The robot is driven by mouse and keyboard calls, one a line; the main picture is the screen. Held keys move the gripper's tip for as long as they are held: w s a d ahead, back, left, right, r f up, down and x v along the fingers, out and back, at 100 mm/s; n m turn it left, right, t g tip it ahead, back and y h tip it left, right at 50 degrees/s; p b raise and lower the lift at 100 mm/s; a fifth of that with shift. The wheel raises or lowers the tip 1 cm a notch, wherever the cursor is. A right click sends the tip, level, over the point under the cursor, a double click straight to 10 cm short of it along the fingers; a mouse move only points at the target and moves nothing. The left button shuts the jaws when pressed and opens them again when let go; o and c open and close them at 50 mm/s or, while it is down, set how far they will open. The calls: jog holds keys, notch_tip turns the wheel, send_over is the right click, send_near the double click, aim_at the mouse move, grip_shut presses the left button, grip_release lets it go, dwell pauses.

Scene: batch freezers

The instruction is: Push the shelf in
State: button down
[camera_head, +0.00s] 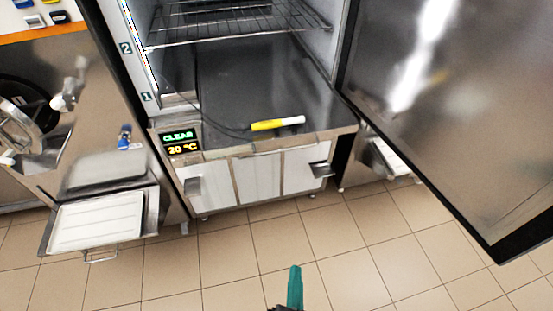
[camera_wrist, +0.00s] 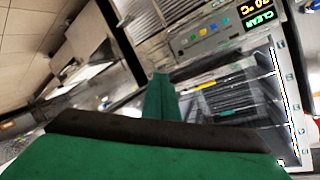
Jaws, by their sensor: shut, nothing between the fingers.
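The wire shelf (camera_head: 240,27) sits in the upper part of the open freezer cabinet (camera_head: 265,85), at the top of the head view. Its front edge runs near the cabinet opening; its top part is cut off by the frame. My gripper (camera_head: 295,270) is low in the head view, over the tiled floor in front of the cabinet and well apart from the shelf. Its green fingers are shut and empty, as the wrist view also shows (camera_wrist: 160,85). The cabinet interior (camera_wrist: 240,95) shows tilted in the wrist view, partly behind my gripper.
The cabinet door (camera_head: 440,100) stands wide open at the right. A yellow and white probe (camera_head: 277,124) lies on the cabinet's floor. At the left stands a machine with a white tray (camera_head: 97,222) jutting out. The tiled floor (camera_head: 350,240) in front is clear.

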jog(key=w+a+r+m+y, duration=0.15)
jog(key=w+r+m, duration=0.25)
jog(key=w+r, duration=0.4)
jog(key=w+a+r+m+y, duration=0.1)
jog(key=w+r+m+y, duration=0.2)
jog(key=w+r, duration=0.5)
jog(key=f+x, duration=0.2)
jog(key=x, duration=1.4)
jog(key=shift+a+y, duration=0.15)
jog(key=shift+y, duration=0.1)
